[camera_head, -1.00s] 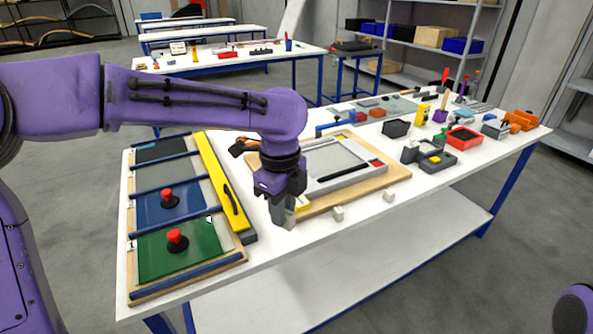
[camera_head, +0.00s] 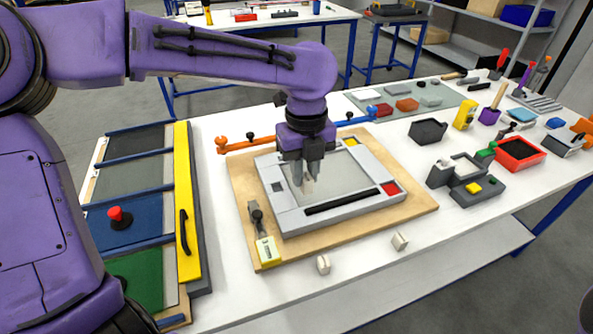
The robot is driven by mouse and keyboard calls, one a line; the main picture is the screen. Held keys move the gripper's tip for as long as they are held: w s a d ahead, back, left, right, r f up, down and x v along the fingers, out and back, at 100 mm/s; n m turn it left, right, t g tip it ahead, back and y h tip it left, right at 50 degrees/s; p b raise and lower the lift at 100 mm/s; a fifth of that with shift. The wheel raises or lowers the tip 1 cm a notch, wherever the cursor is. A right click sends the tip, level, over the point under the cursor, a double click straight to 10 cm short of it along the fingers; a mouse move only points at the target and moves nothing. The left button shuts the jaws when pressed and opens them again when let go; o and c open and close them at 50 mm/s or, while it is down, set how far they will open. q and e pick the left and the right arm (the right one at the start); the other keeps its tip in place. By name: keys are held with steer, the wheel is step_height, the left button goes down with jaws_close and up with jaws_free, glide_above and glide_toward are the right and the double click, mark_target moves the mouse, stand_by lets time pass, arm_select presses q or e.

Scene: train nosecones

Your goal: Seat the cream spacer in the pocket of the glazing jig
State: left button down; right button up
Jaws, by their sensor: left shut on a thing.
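My left gripper (camera_head: 307,180) points down over the glazing jig and is shut on a small cream spacer (camera_head: 309,187), mostly hidden between the fingers. The jig is a light grey frame (camera_head: 290,221) around a grey-green pane (camera_head: 343,172), set on a wooden board (camera_head: 415,213). My right gripper is out of view.
Two cream blocks (camera_head: 323,264) (camera_head: 400,241) stand on the white table in front of the board. A toggle clamp with a pale yellow tag (camera_head: 266,249) sits at the board's front left corner. A rack with a yellow bar (camera_head: 186,210) stands left; grey fixtures and a red bin (camera_head: 519,153) stand right.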

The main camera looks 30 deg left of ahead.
arm_select(q)
steer(key=w+a, duration=0.2)
steer(key=w, duration=0.1)
steer(key=p, duration=0.2)
glide_above(276, 188)
steer(key=f, duration=0.9)
steer(key=shift+w+d+f, duration=0.2)
steer(key=shift+w, duration=0.15)
steer(key=shift+s+a+f+p, duration=0.15)
steer(key=shift+f+p, duration=0.15)
steer(key=shift+f, duration=0.25)
steer(key=shift+s+a+f+p, duration=0.1)
steer(key=shift+f+p, duration=0.15)
steer(key=shift+f, duration=0.25)
steer(key=shift+s+f, duration=0.2)
steer(key=shift+f, duration=0.15)
steer(key=shift+w+f, duration=0.2)
steer(key=shift+f, duration=0.15)
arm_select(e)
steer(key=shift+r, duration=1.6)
arm_select(q)
steer(key=shift+s, duration=0.1)
